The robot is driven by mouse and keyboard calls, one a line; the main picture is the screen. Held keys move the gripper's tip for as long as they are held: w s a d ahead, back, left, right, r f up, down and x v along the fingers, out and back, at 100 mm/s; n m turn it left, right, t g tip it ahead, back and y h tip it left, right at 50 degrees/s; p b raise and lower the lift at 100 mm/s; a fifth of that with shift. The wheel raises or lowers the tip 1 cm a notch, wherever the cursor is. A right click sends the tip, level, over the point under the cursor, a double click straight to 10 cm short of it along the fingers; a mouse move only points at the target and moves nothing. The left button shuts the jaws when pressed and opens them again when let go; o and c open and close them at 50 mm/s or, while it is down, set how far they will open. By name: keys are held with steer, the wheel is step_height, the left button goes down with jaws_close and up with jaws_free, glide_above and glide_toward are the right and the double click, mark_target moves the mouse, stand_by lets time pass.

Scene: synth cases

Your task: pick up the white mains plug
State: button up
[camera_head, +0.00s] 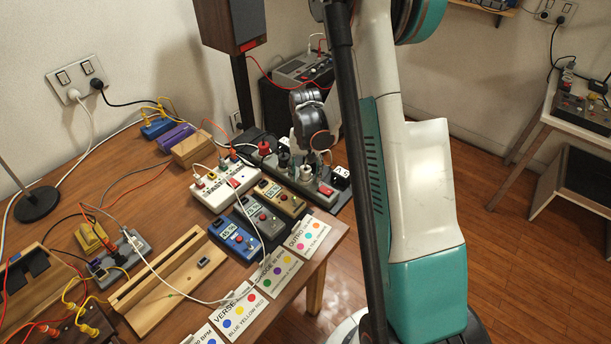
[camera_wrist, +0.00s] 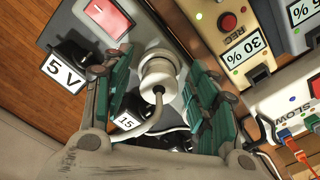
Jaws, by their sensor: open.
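The white mains plug (camera_wrist: 158,72) sits upright on a grey power strip (camera_wrist: 140,30) in the wrist view, with its pale cable coming off the top toward me. My gripper (camera_wrist: 157,88) is open, with one green finger on each side of the plug. A gap shows on the left of the plug, and a smaller one on the right; I cannot tell whether either finger touches it.
Black adapters labelled 5V (camera_wrist: 70,58) and 15 (camera_wrist: 128,120) stand close to the fingers. A red switch (camera_wrist: 109,18) is on the strip. Cables cross the table.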

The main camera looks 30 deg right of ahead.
steer(key=c, duration=1.2)
steer(key=shift+o, duration=0.2)
